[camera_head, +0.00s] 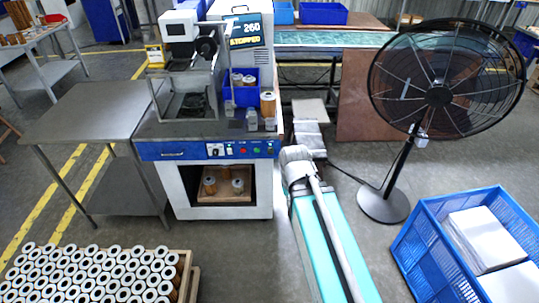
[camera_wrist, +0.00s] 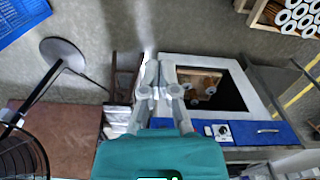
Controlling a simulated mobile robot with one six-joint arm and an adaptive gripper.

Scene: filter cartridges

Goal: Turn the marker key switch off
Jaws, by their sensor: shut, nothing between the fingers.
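The marker is a machine with a blue control panel (camera_head: 175,151) on its front. A small white plate with a dark knob, which looks like the key switch (camera_head: 215,149), sits near the panel's middle; its turned position is too small to read. To its right are a red button (camera_head: 242,150) and a green one. In the wrist view the panel appears upside down, with the white-plated switch (camera_wrist: 222,131) right of my gripper. My gripper (camera_wrist: 158,62) is shut and empty, apart from the switch, and covers part of the panel.
A steel table (camera_head: 85,112) stands left of the machine. A black fan (camera_head: 438,95) and a blue crate (camera_head: 430,245) are to the right. Many filter cartridges (camera_head: 90,275) fill a tray at front left. A display (camera_head: 245,35) with lit characters tops the machine.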

